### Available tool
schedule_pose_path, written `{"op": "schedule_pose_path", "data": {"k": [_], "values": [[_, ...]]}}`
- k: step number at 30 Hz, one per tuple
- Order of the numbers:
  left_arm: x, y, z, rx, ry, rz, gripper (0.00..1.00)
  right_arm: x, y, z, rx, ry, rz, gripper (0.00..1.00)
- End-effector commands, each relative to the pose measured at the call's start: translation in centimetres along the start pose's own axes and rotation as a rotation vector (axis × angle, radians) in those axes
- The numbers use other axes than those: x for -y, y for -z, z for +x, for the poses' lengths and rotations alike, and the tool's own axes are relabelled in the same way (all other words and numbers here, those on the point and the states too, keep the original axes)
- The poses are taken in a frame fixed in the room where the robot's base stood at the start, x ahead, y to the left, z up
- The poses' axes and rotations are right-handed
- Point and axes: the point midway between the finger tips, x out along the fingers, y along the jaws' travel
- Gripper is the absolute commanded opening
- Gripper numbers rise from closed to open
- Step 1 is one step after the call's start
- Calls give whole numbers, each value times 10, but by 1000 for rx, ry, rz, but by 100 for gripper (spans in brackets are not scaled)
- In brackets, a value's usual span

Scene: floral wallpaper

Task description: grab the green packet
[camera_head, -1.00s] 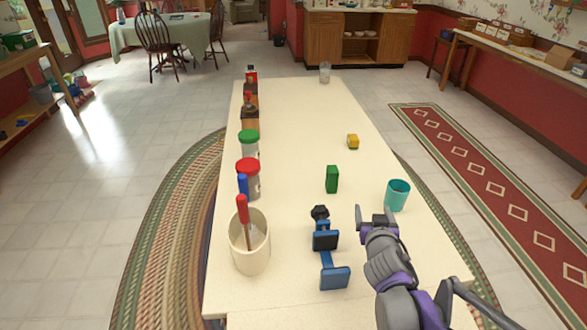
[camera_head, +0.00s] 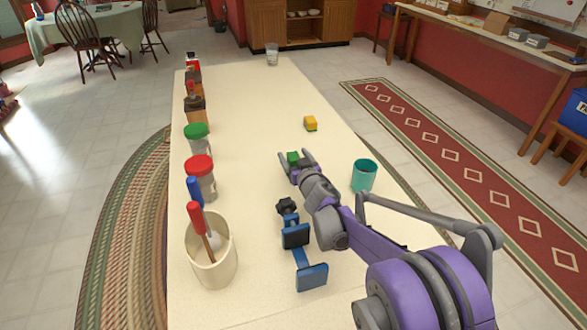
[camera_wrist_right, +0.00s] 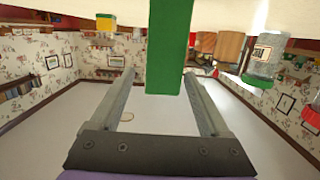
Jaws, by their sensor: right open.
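The green packet (camera_head: 293,158) stands on the cream table (camera_head: 262,130), partly hidden by my right gripper. My right gripper (camera_head: 296,161) is open, with its fingers on either side of the packet in the head view. In the right wrist view the green packet (camera_wrist_right: 168,50) rises upright just beyond and between the open fingertips (camera_wrist_right: 158,75), nearer the right finger. Whether a finger touches it I cannot tell. My left gripper is not in view.
A teal cup (camera_head: 364,176) stands right of my right arm. A blue clamp-like tool (camera_head: 301,250) lies left of the arm. A yellow block (camera_head: 310,124) sits farther back. A utensil crock (camera_head: 212,262) and jars (camera_head: 200,176) line the left edge.

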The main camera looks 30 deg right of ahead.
Motion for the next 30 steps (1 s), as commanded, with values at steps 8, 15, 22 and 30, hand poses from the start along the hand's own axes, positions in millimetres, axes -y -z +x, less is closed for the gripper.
{"op": "schedule_pose_path", "data": {"k": [8, 15, 22, 30], "values": [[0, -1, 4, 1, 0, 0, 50, 1, -2, 30, 1, -1, 0, 79], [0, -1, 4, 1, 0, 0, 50, 1, -2, 30, 0, -1, 0, 74], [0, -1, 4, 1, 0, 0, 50, 1, -2, 30, 0, -1, 0, 32], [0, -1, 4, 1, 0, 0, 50, 1, -2, 30, 0, -1, 0, 0]]}}
